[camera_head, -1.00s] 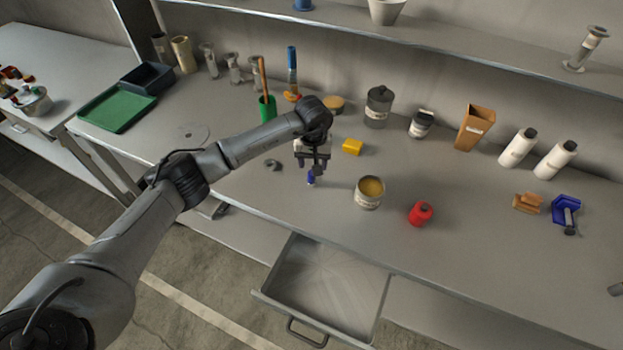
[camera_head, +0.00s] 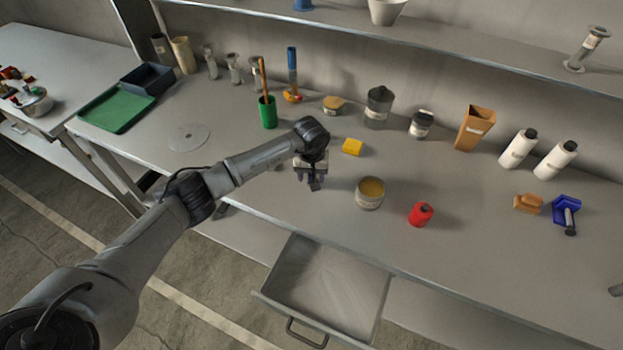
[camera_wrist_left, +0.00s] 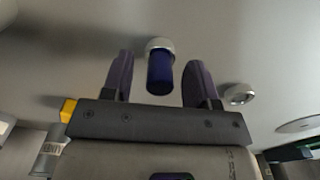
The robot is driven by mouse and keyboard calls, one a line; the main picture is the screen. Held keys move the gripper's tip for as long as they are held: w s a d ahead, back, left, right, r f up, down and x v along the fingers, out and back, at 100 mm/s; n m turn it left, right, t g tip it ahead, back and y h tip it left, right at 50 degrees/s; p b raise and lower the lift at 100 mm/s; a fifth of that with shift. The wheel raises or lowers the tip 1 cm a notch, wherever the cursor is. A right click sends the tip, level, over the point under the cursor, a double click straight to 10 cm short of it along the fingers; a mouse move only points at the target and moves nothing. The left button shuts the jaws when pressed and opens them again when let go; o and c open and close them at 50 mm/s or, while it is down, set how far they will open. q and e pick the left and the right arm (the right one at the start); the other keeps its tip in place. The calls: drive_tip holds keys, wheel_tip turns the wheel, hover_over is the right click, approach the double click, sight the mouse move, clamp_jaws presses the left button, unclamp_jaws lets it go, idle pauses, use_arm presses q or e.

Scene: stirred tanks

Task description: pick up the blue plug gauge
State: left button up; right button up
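The blue plug gauge (camera_wrist_left: 160,76) shows in the left wrist view, a dark blue handle with a silvery end on the bench. It stands between the two fingers of my left gripper (camera_wrist_left: 159,72), with a gap on each side. The gripper is open and not closed on it. In the head view my left gripper (camera_head: 315,186) points down, low over the front part of the bench, and hides the gauge. My right gripper is in neither view.
A labelled tin (camera_head: 369,194) and a red bottle (camera_head: 420,214) stand right of the gripper. A small metal ring (camera_wrist_left: 239,94) lies beside the gauge. An open drawer (camera_head: 325,287) juts out in front.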

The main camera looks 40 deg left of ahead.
use_arm(q)
clamp_jaws()
drive_tip(key=shift+r, duration=0.1)
idle(0.3)
